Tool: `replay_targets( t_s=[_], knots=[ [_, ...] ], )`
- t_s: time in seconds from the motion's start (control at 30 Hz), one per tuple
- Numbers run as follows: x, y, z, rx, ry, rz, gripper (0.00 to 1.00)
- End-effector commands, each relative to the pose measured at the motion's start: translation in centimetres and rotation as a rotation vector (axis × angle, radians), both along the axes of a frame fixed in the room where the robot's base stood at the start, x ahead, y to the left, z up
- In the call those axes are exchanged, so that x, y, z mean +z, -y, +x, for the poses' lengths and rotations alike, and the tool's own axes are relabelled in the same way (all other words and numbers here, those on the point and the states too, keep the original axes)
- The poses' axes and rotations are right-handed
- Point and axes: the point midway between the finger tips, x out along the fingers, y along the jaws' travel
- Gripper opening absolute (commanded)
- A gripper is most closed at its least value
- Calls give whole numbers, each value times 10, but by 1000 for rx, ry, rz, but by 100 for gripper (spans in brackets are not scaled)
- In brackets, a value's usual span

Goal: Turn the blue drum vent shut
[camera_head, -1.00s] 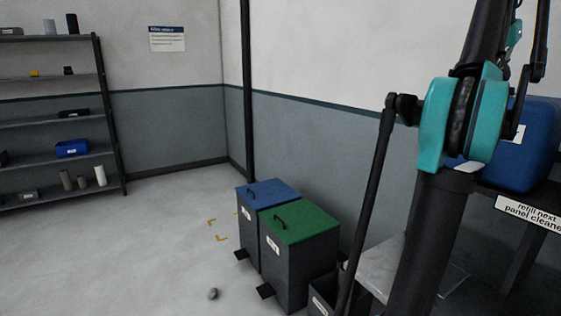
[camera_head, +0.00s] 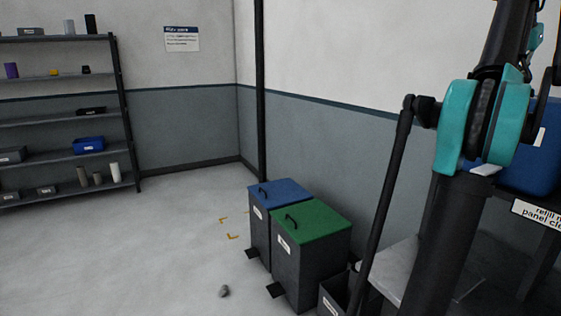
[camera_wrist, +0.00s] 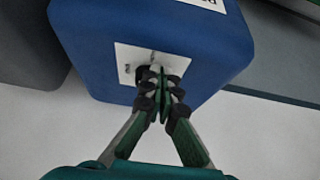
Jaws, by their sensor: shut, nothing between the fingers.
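The blue drum (camera_head: 526,170) stands at the right edge of the head view, partly behind my arm and cut off by the frame. In the wrist view the blue drum (camera_wrist: 212,55) fills the upper middle. A white label plate (camera_wrist: 126,60) with small print is on its near face. My gripper (camera_wrist: 161,78) is in front of this plate, with its fingertips together and nothing seen between them. A small dark part, perhaps the vent, shows by the fingertips but is mostly hidden. I cannot tell whether they touch it or how it is turned.
A blue-lidded bin (camera_head: 278,190) and a green-lidded bin (camera_head: 312,222) stand by the wall. A small grey object (camera_head: 224,291) lies on the floor. A shelf (camera_head: 60,120) with boxes stands at the left. The floor between is mostly clear.

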Motion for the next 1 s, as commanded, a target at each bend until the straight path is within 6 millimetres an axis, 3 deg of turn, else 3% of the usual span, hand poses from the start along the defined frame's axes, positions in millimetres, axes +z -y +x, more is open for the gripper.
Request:
replay_targets(
  t_s=[1.0],
  knots=[
    [0, 7, -12, -2, -1, -1, 0]
  ],
)
